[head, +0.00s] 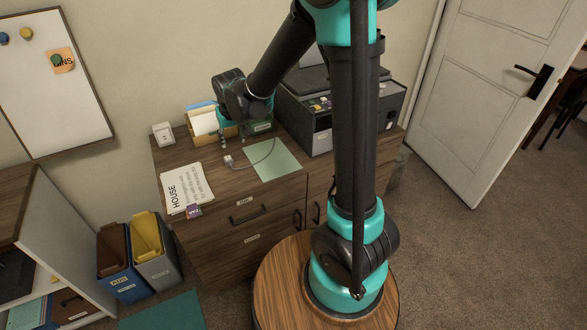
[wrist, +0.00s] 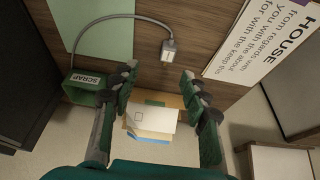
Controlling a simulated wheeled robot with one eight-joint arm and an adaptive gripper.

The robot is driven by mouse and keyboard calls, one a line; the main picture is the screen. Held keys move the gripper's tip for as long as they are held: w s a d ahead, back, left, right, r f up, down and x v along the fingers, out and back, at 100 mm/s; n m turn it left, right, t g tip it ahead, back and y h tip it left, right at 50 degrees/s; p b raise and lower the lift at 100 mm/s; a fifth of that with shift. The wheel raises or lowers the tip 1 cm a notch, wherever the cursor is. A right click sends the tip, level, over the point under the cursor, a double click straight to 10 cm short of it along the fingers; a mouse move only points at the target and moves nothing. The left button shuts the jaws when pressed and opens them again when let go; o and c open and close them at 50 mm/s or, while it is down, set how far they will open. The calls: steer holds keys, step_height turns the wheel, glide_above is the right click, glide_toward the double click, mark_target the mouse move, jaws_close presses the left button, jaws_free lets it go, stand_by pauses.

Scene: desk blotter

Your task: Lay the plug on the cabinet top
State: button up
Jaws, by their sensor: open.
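The plug (head: 228,160) is a small pale block on the end of a grey cable. It appears to lie on the bare brown wood of the cabinet top (head: 225,183), left of a pale green sheet. In the wrist view the plug (wrist: 168,50) shows beyond my fingertips, with its cable curving back over the sheet. My gripper (head: 233,139) is above the rear of the cabinet, behind the plug. In the wrist view my gripper (wrist: 158,80) is open with nothing held between the fingers.
The green sheet (head: 273,160) lies right of the plug, and a HOUSE paper (head: 185,188) lies to the left. A card holder (head: 205,121), a green SCRAP box (wrist: 83,86) and a dark printer-like machine (head: 310,125) stand around my gripper. Bare wood surrounds the plug.

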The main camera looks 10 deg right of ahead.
steer(key=s+d+f+m+h, duration=0.1)
steer(key=s+d+f+m, duration=0.2)
steer(key=s+d, duration=1.9)
steer(key=shift+d, duration=0.2)
